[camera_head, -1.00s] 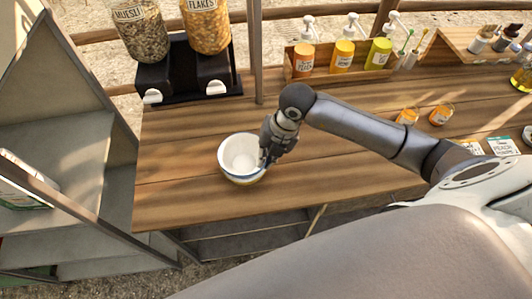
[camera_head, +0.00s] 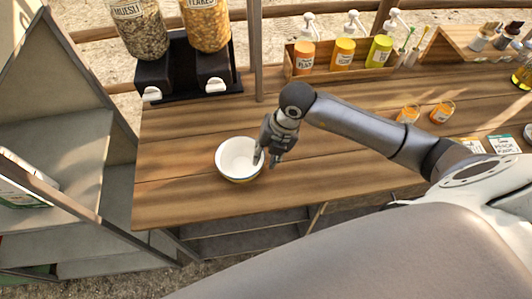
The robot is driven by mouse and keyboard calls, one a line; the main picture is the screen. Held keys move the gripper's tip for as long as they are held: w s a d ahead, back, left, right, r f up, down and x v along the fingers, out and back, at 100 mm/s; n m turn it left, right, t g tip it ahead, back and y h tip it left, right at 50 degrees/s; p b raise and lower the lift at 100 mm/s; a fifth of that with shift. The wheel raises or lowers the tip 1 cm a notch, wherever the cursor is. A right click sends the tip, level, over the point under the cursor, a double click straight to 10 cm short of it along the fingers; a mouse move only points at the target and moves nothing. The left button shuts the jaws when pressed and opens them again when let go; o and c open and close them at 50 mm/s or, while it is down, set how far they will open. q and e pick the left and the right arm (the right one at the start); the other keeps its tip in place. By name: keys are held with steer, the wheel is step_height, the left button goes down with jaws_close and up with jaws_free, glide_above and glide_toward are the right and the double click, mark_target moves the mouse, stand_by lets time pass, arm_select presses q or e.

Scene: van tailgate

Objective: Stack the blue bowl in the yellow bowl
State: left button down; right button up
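A bowl with a white inside (camera_head: 236,155) stands upright on the wooden counter, left of the middle. Its outer wall shows a thin blue line and a yellowish line low at the front. I cannot tell whether this is one bowl or a blue one nested in a yellow one; no separate second bowl shows. My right gripper (camera_head: 266,162) is at the bowl's right rim. Its two fingers are spread, one at the rim and the other outside, right of the bowl, with nothing held between them. My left gripper is not in view.
Muesli and flakes dispensers (camera_head: 190,75) stand at the back left. A wooden box with several pump bottles (camera_head: 343,55) is at the back. Two small orange cups (camera_head: 441,113) stand at the right. The counter (camera_head: 180,190) around the bowl is clear.

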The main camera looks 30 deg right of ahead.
steer(key=b+v, duration=0.2)
steer(key=v, duration=1)
steer(key=shift+r, duration=0.25)
